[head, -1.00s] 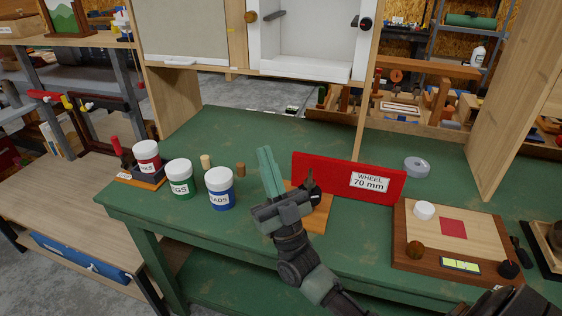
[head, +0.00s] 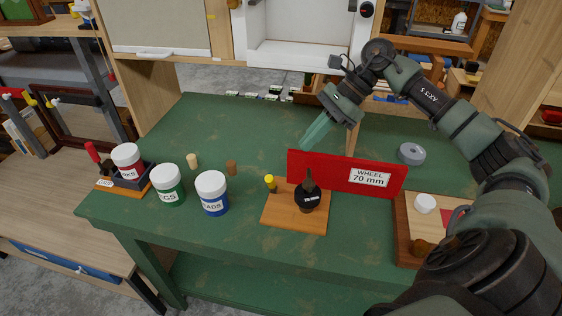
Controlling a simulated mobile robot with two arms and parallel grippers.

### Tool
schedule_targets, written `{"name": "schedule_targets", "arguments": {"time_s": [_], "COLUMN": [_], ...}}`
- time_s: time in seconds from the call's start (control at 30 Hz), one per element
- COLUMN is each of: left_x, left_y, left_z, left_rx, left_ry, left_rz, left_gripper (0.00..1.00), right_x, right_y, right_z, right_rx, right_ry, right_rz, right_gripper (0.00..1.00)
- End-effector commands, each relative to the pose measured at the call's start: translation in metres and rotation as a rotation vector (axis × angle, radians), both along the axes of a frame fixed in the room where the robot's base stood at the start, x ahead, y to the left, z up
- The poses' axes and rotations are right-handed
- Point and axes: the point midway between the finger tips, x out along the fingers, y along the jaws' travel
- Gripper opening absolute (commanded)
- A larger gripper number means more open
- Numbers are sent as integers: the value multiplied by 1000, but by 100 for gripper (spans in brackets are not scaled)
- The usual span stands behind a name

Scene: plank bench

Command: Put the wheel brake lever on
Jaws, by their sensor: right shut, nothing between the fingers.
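A black device (head: 308,198) with a dark upright lever-like piece (head: 309,178) stands on a small wooden board (head: 284,218) near the bench's front edge. I cannot tell whether this piece is the wheel brake lever or how it is seated. A yellow-topped peg (head: 270,183) stands at the board's back left. A red panel (head: 322,172) labelled "WHEEL 70 mm" stands upright just behind the board. My right gripper (head: 306,143) is shut and empty, raised above and behind the board, its teal fingers pointing down-left. My left gripper is not in view.
Red, green (head: 167,188) and blue-banded (head: 212,195) jars stand to the left, with two small pegs (head: 231,168) behind. A grey ring (head: 411,154) and a wooden tray (head: 404,225) lie to the right. The green bench top behind the jars is mostly clear.

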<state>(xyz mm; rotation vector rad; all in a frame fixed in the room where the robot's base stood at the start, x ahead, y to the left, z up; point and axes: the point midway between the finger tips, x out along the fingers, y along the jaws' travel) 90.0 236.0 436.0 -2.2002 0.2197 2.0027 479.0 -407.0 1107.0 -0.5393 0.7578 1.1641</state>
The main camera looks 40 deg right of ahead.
Motion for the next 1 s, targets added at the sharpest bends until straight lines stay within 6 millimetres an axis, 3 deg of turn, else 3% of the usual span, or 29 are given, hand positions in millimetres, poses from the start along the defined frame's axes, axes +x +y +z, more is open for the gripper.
{"name": "schedule_targets", "arguments": {"time_s": [0.47,1.0], "left_x": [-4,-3], "left_y": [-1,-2], "left_z": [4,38], "left_rx": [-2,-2], "left_ry": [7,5], "left_rz": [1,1], "left_gripper": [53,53], "right_x": [1,18], "right_y": [2,54], "right_z": [-5,-69], "right_rx": [-10,-7], "right_ry": [1,1], "right_rz": [0,-1], "right_gripper": [0,0]}}
